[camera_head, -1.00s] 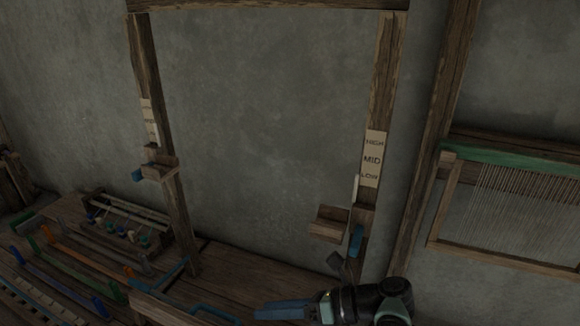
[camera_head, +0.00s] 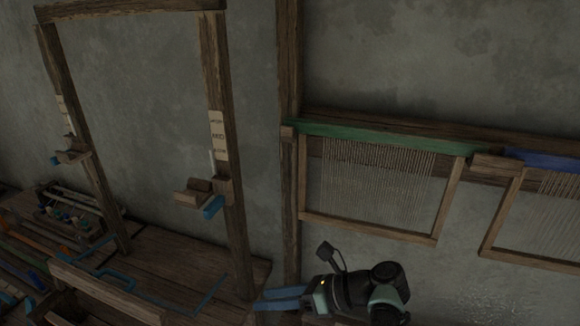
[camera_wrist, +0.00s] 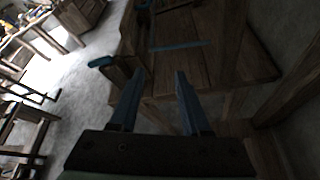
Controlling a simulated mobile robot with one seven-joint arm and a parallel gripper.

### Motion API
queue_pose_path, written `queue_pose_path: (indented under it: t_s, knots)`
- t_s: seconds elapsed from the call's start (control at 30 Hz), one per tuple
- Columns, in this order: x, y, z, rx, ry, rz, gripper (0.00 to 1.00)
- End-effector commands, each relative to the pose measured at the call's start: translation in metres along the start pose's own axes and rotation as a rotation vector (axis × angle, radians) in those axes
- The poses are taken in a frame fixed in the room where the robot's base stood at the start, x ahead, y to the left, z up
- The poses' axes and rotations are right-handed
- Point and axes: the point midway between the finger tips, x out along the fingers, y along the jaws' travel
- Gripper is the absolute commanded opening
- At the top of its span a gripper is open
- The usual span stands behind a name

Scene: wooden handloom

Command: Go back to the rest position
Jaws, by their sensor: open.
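My gripper (camera_head: 262,299) shows at the bottom middle of the head view, with two blue fingers pointing left. In the wrist view the two fingers (camera_wrist: 155,82) stand apart with nothing between them. The gripper is open and empty. In the head view it is in front of the foot of the loom's right post (camera_head: 232,170), at the right end of the wooden table (camera_head: 160,250). I cannot tell its exact distance from the wood.
A bracket with a blue handle (camera_head: 211,207) sits on the right post, below a label strip (camera_head: 217,132). A green-topped frame with threads (camera_head: 375,185) hangs on the wall, beside a blue-topped one (camera_head: 545,160). Several coloured bars lie at the left. Open floor (camera_wrist: 85,80) shows in the wrist view.

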Motion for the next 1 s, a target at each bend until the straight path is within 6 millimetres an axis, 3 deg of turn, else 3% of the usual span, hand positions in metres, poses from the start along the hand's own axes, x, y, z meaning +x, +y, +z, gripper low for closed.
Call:
queue_pose_path:
  t_s: [0.27,0.43,0.57,0.67,0.77,0.9,1.0]
  knots:
    - [-0.025,-0.04,0.041,-0.52,0.157,-0.311,0.47]
    - [-0.062,-0.054,0.102,-0.995,0.331,-0.578,0.47]
    - [-0.098,-0.042,0.162,-1.371,0.501,-0.797,0.47]
    - [-0.127,-0.015,0.211,-1.644,0.651,-0.972,0.47]
    - [-0.157,0.027,0.258,-1.892,0.823,-1.16,0.47]
    - [-0.198,0.109,0.314,-2.165,1.103,-1.452,0.47]
    - [-0.224,0.175,0.34,-2.279,1.324,-1.666,0.47]
